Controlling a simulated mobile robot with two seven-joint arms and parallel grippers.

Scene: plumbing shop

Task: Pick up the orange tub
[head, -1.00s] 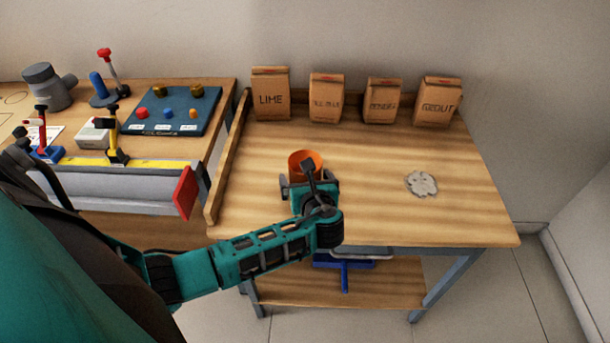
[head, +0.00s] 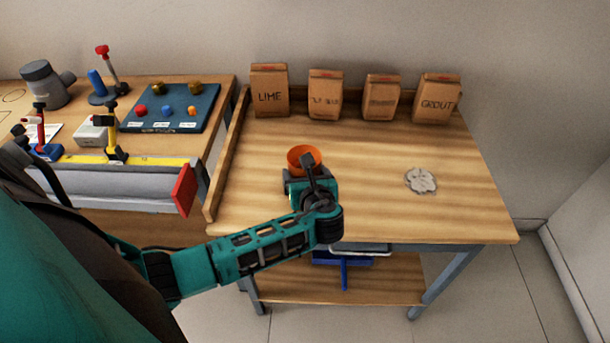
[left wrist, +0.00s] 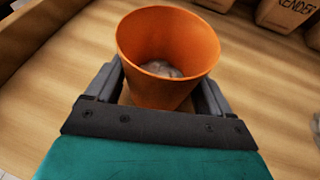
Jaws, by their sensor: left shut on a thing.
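The orange tub (head: 304,154) is at the left part of the wooden table, open end up. In the left wrist view the tub (left wrist: 168,50) sits between the two fingers and has some grey material in its bottom. My left gripper (left wrist: 163,95) is shut on the tub, one finger at each side. In the head view my left gripper (head: 303,176) partly hides the tub's lower part. I cannot tell whether the tub's base touches the table. My right gripper is not in view.
Several paper bags, among them LIME (head: 270,92) and GROUT (head: 436,99), stand along the table's back. A grey-white patch (head: 421,181) lies at the right. A wooden ledge (head: 228,155) edges the table's left side. The table's middle is clear.

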